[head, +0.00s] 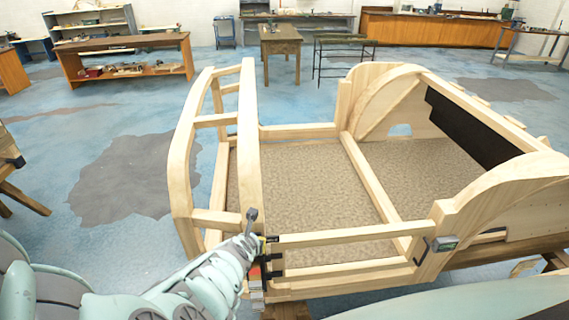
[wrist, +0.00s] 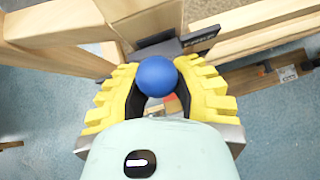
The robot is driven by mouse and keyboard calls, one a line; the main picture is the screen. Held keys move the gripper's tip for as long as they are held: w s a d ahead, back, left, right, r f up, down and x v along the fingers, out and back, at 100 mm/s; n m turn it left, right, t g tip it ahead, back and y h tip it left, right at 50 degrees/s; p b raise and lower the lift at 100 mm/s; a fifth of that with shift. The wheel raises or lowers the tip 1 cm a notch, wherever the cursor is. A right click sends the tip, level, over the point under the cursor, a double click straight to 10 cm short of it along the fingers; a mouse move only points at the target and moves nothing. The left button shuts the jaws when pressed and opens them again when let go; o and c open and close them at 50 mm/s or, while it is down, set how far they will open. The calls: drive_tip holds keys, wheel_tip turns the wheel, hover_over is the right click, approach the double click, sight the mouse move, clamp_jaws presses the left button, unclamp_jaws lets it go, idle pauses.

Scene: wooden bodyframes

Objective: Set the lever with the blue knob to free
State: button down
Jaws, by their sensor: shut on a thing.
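The blue knob (wrist: 157,76) sits between the two yellow-padded fingers of my gripper (wrist: 158,88) in the wrist view, and the fingers are shut on it. The lever's shaft is mostly hidden beneath the knob. A dark mount (wrist: 152,50) with a small dark label plate (wrist: 201,40) is fixed to the wooden frame just beyond the knob; I cannot read the lettering. In the head view my gripper (head: 258,246) is at the near post of the wooden bodyframe (head: 250,150), beside the label plate (head: 272,239). The knob cannot be made out there.
A wooden rail (head: 350,233) runs right from the post to a grey fitting (head: 445,243) on the curved rear frame. Brown floor panels (head: 300,190) lie inside the bodyframe. Benches (head: 125,65) stand far back. Blue floor is open to the left of the frame.

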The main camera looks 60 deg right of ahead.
drive_tip(key=shift+d+r, duration=0.2)
drive_tip(key=shift+r, duration=0.05)
drive_tip(key=c, duration=1.1)
unclamp_jaws()
drive_tip(key=shift+w, duration=0.1)
drive_tip(key=o, duration=0.5)
drive_tip(key=shift+f, duration=0.15)
drive_tip(key=shift+c, duration=0.2)
drive_tip(key=shift+a, duration=0.1)
drive_tip(key=shift+a+f+g+b, duration=0.15)
drive_tip(key=shift+g+b, duration=0.15)
drive_tip(key=shift+b, duration=0.15)
drive_tip(key=shift+w+a+n+h+b, duration=0.15)
drive_tip(key=shift+w+n+h+b, duration=0.15)
drive_tip(key=shift+h+b, duration=0.35)
